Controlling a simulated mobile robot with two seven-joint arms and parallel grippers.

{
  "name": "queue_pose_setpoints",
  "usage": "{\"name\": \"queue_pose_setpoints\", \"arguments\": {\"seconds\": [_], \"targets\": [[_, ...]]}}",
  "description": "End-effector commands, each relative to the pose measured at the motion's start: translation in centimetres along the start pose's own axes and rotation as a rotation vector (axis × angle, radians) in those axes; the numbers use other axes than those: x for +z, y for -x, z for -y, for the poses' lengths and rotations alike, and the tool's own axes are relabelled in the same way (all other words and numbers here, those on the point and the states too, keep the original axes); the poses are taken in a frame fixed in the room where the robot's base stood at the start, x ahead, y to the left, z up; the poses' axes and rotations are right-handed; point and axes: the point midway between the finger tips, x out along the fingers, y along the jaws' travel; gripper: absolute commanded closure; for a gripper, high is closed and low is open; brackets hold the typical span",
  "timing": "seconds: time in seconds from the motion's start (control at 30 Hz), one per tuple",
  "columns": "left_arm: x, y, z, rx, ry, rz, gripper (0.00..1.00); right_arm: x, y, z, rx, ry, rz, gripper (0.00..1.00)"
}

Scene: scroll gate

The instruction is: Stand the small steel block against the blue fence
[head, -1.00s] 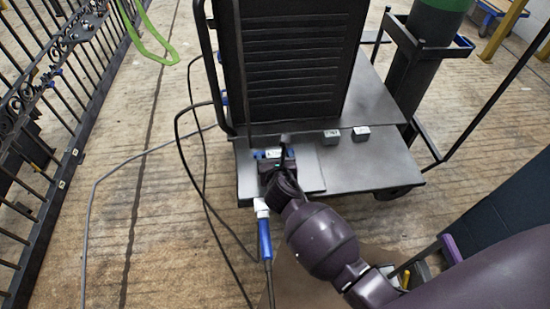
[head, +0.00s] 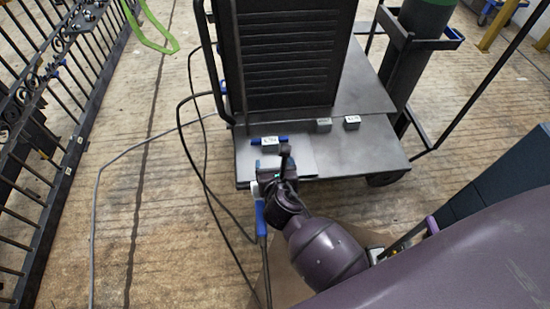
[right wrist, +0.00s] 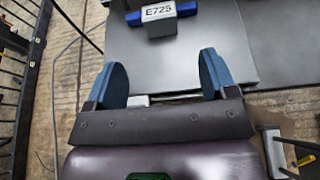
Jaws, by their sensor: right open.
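The small steel block (head: 269,145) carries a white label, which reads E725 in the right wrist view (right wrist: 160,13). It sits at the middle of the blue fence (head: 283,138) on the light grey plate of the cart, and appears to touch the fence. The fence ends show on both sides of the block in the wrist view (right wrist: 187,9). My right gripper (right wrist: 162,66) is open and empty, its two blue fingers apart, on the near side of the block with a gap between. In the head view the gripper (head: 273,166) is partly hidden. My left gripper is out of view.
Two more grey blocks (head: 323,125) (head: 352,122) sit farther right on the dark cart top (head: 371,149). A black louvred cabinet (head: 290,55) rises behind. A blue-handled cable connector (head: 261,217) hangs at the front edge. An ornate gate (head: 58,120) stands left.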

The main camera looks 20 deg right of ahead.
Motion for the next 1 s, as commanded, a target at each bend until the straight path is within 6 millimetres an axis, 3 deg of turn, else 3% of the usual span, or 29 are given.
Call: {"name": "queue_pose_setpoints", "arguments": {"seconds": [0.47,0.67,1.0], "targets": [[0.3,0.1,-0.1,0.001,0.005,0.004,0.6,-0.8,1.0,0.7,0.002,-0.067,-0.018,0.21],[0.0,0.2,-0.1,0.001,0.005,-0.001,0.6,-4.2,3.7,4.2,0.001,-0.481,-0.111,0.21],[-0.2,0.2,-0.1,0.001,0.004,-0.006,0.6,-9.0,10.9,10.7,-0.096,-1.439,-0.282,0.21]]}}
